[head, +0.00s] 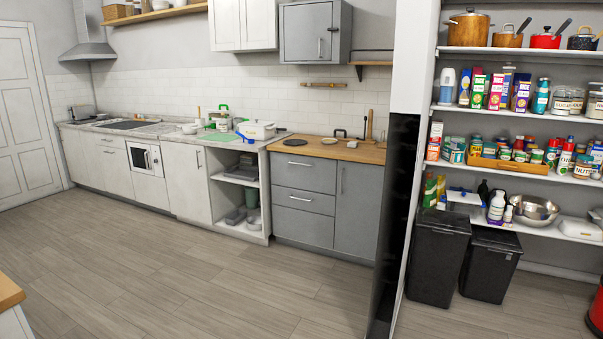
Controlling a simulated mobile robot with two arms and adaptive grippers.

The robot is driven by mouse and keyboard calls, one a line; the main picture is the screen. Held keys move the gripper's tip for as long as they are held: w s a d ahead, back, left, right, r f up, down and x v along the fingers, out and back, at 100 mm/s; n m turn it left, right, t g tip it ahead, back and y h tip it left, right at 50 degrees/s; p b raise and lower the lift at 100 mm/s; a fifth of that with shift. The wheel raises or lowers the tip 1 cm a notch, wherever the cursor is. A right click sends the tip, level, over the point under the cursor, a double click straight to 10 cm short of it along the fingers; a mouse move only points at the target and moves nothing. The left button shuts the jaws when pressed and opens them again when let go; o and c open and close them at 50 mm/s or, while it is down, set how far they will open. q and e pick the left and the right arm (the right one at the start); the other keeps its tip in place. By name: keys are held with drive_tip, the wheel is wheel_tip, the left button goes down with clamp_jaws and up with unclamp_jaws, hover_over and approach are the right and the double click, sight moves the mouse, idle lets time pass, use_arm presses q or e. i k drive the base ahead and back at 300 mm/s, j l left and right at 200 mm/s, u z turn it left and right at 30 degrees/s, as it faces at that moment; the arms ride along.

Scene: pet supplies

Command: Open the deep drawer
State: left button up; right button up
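A grey base cabinet (355,212) with a wooden worktop stands right of centre in the head view, across the floor from me. Its left column has stacked drawer fronts: an upper front (305,177) and a front below it (305,205), each with a horizontal metal bar handle. A plain grey panel (303,226) lies beneath. All these fronts look shut. I cannot tell for certain which is the deep drawer. White base units (180,180) further left also look shut. Neither of my grippers is in view.
Wooden floor (190,270) is clear before the cabinets. A black-edged partition (395,220) stands right of the grey cabinet. Beyond it are stocked pantry shelves (520,112) and black bins (437,255). A wood-topped unit (8,292) sits at lower left.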

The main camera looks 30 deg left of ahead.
sight(319, 175)
drive_tip(key=i+u, duration=0.15)
drive_tip(key=i, duration=0.4)
drive_tip(key=i+j+u, duration=0.1)
drive_tip(key=i+u, duration=0.35)
drive_tip(key=i+l+u, duration=0.1)
drive_tip(key=i+u, duration=0.3)
drive_tip(key=i, duration=0.25)
drive_tip(key=i+l+u, duration=0.25)
drive_tip(key=i+u, duration=0.2)
drive_tip(key=i+j+u, duration=0.2)
drive_tip(key=i+u, duration=0.25)
drive_tip(key=i, duration=0.3)
drive_tip(key=i+u, duration=0.45)
drive_tip(key=i, duration=0.3)
